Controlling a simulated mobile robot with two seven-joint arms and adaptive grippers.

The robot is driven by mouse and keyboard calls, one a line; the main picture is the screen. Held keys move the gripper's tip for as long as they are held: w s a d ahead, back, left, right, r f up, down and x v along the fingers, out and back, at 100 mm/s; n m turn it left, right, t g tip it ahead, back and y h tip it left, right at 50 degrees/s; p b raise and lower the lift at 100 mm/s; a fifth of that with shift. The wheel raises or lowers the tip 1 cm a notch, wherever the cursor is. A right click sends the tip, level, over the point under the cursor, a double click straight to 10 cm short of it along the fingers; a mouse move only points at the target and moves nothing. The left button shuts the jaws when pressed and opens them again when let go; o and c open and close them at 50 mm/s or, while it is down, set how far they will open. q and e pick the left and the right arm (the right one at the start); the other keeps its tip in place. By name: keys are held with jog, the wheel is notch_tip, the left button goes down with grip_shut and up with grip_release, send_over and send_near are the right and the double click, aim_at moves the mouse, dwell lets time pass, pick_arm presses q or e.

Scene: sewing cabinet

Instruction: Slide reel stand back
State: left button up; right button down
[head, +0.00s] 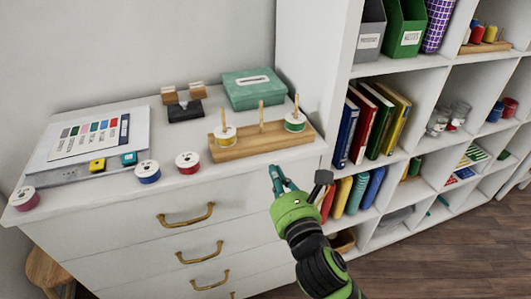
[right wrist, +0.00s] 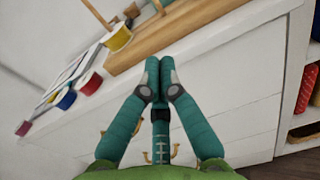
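The reel stand (head: 262,144) is a wooden bar with three upright pegs, on the cabinet top near its right front edge. A yellow-rimmed reel (head: 225,135) is on its left peg and a green-rimmed reel (head: 295,123) on its right peg; the middle peg is bare. My right gripper (head: 275,178) is just in front of the cabinet's front edge, before the stand, with teal fingers together. In the right wrist view its fingertips (right wrist: 153,72) meet with nothing between them, and the stand (right wrist: 180,38) lies beyond them. Contact with the stand cannot be told. My left gripper is not in view.
A green box (head: 254,92) and a dark stand with wooden blocks (head: 184,105) are behind the reel stand. Loose reels, one blue (head: 148,172) and one red (head: 188,163), lie to its left near the front edge. Shelves (head: 349,50) rise at the right.

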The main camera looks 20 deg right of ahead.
aim_at(263, 145)
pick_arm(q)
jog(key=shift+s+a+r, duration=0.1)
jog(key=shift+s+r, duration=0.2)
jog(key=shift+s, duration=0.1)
pick_arm(e)
jog(key=w, duration=0.7)
jog(key=shift+w, duration=0.35)
pick_arm(q)
jog(key=shift+p, duration=0.3)
pick_arm(e)
jog(key=shift+w, duration=0.1)
jog(key=w+p, duration=0.1)
jog(key=w, duration=0.1)
jog(key=shift+w+r, duration=0.1)
jog(key=shift+w, duration=0.55)
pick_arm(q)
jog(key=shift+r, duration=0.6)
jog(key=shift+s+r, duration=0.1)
pick_arm(e)
jog(key=shift+s, duration=0.1)
